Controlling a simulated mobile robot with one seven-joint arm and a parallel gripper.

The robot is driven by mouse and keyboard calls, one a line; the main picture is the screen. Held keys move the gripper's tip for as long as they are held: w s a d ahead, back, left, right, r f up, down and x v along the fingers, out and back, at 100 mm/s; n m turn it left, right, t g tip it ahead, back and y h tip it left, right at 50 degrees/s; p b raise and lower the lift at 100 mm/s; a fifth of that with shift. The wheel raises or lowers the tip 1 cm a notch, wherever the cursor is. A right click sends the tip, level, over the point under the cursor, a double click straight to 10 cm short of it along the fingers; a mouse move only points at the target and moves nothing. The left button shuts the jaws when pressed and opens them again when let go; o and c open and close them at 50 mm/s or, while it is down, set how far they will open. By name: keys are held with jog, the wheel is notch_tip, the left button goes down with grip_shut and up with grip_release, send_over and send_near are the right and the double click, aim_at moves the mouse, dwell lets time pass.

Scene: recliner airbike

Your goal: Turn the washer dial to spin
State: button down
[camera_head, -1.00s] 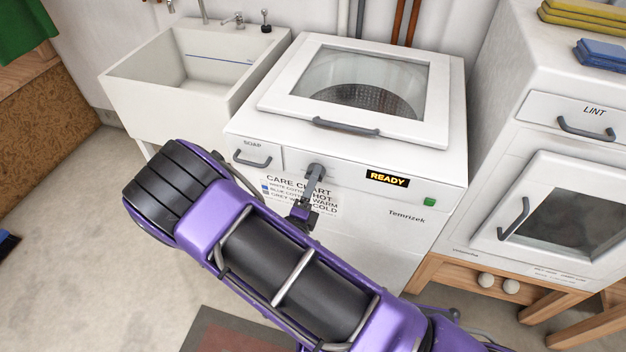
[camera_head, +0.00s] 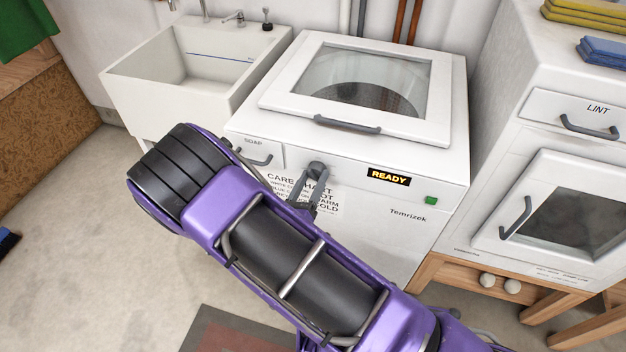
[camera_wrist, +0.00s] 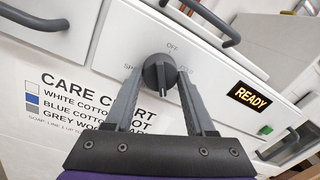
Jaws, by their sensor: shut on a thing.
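The washer (camera_head: 400,225) is white with a lidded top and a display reading READY. Its round dark grey dial (camera_wrist: 160,72) is on the front panel, with OFF printed above it. The dial also shows in the head view (camera_head: 317,170). My gripper (camera_wrist: 160,77) has one finger on each side of the dial and is shut on it. In the head view my gripper (camera_head: 310,184) reaches up to the dial from below.
The soap drawer handle (camera_head: 254,158) is left of the dial. The lid handle (camera_head: 347,125) juts out above it. A green button (camera_head: 431,200) is at the panel's right. A sink (camera_head: 185,75) stands left and a dryer (camera_head: 555,150) right.

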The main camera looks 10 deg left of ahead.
jog(key=m+b, duration=0.5)
jog(key=m, duration=0.9)
jog(key=shift+a+r+m+g, duration=0.1)
jog(key=shift+m+g, duration=0.2)
jog(key=shift+g, duration=0.1)
jog(key=m, duration=0.3)
jog(key=shift+r+m+y, duration=0.1)
jog(key=shift+m+y, duration=0.3)
jog(key=shift+c, duration=1.2)
grip_release()
jog(key=s+a+r, duration=0.1)
jog(key=s+a, duration=0.1)
jog(key=s, duration=1.5)
jog(key=shift+s, duration=0.2)
